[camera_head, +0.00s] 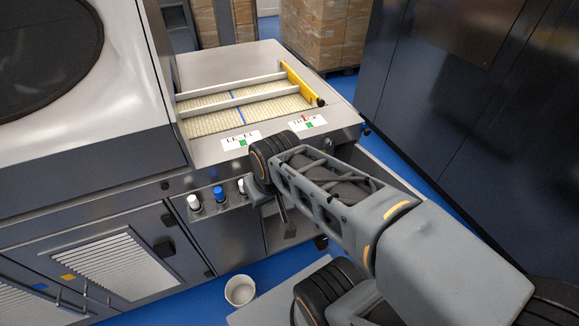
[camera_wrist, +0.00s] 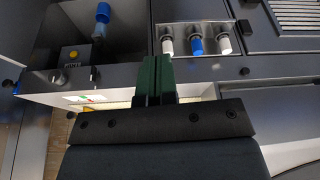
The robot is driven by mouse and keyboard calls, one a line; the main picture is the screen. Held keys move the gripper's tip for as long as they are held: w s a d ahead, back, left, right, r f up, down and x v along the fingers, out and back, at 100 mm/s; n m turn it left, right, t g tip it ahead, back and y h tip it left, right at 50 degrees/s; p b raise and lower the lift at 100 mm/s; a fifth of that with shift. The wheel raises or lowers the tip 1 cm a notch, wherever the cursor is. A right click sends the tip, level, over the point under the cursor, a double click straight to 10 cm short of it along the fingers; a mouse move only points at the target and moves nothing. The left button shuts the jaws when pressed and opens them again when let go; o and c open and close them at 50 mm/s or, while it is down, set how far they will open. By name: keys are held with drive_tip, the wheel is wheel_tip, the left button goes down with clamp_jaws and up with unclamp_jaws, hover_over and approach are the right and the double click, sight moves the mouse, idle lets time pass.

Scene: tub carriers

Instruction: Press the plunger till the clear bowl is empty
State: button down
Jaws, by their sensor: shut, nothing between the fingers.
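My gripper (camera_wrist: 156,64) shows in the wrist view as two dark green fingers shut together with nothing between them. They point at the dark front of the machine, left of three knobs. In a dark recess at the upper left of the wrist view is a small fitting with a blue end (camera_wrist: 102,12) and a greyish, clear-looking part (camera_wrist: 98,32), which may be the clear bowl. The fingertips are apart from it in the picture. I cannot tell its liquid level or pick out the plunger. In the head view my arm hides this recess.
A grey box with a yellow button (camera_wrist: 73,54) sits beside the fitting. The white, blue and white knobs (camera_head: 219,194) are on the machine front. A white bucket (camera_head: 240,290) stands on the blue floor. A slatted bed with a yellow bar (camera_head: 300,83) is on top.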

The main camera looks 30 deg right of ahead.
drive_tip(key=shift+d, duration=0.15)
drive_tip(key=w+d+f+t+b, duration=0.2)
drive_tip(key=w+d+f, duration=0.6)
drive_tip(key=d, duration=0.5)
drive_tip(key=w+d+f+m+t+h+b, duration=0.1)
drive_tip(key=w+d+f+t, duration=0.3)
drive_tip(key=w+d+f, duration=0.5)
drive_tip(key=d+f+b, duration=0.1)
drive_tip(key=d+f, duration=0.3)
drive_tip(key=shift+f+m+t+h+b, duration=0.3)
drive_tip(key=shift+t+b, duration=0.05)
drive_tip(key=shift+t, duration=0.05)
drive_tip(key=b+x, duration=0.1)
drive_tip(key=x, duration=0.9)
